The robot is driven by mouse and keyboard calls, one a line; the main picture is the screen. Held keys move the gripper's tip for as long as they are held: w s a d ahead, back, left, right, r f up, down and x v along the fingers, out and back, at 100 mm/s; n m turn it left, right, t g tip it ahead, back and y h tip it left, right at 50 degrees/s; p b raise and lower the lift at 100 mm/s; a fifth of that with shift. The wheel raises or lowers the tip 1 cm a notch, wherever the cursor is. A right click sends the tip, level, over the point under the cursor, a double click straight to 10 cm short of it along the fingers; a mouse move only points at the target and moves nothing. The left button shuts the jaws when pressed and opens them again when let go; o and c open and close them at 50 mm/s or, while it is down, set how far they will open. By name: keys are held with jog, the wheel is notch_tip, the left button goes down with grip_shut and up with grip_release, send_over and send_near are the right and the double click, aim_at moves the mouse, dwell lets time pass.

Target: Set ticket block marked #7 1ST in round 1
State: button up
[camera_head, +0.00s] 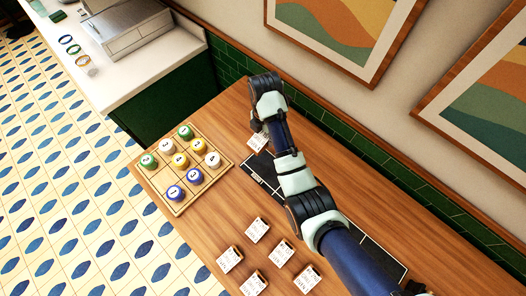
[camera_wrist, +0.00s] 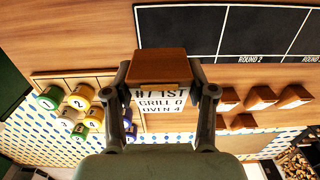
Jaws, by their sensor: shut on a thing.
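The ticket block marked #7 1ST (camera_wrist: 162,98) is between the fingers of my gripper (camera_wrist: 160,88) in the wrist view. Its white label also reads GRILL 0 and OVEN 4, and its top is brown wood. In the head view the block (camera_head: 258,143) shows at the end of my arm, by the far-left end of the black board (camera_head: 262,168). In the wrist view the black board (camera_wrist: 180,30) has white dividing lines. ROUND 2 is legible on it; no round 1 label is readable. My arm covers much of the board in the head view.
Several other ticket blocks (camera_head: 257,229) stand on the wooden table in front of the board. A wooden tray (camera_head: 178,211) with numbered, coloured cylinders is at the left. A green-tiled wall (camera_head: 232,62) runs behind the table. Bare table lies between tray and board.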

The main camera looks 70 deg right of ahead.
send_over(264, 157)
notch_tip(264, 157, down, 10)
jog(key=shift+r, duration=0.15)
jog(key=shift+f+b, duration=0.55)
jog(key=shift+f, duration=1.55)
jog(key=shift+f, duration=0.2)
jog(key=o, duration=1.2)
jog(key=shift+o, duration=0.2)
notch_tip(264, 157, up, 12)
jog(key=shift+r+p, duration=0.25)
jog(key=shift+p, duration=0.75)
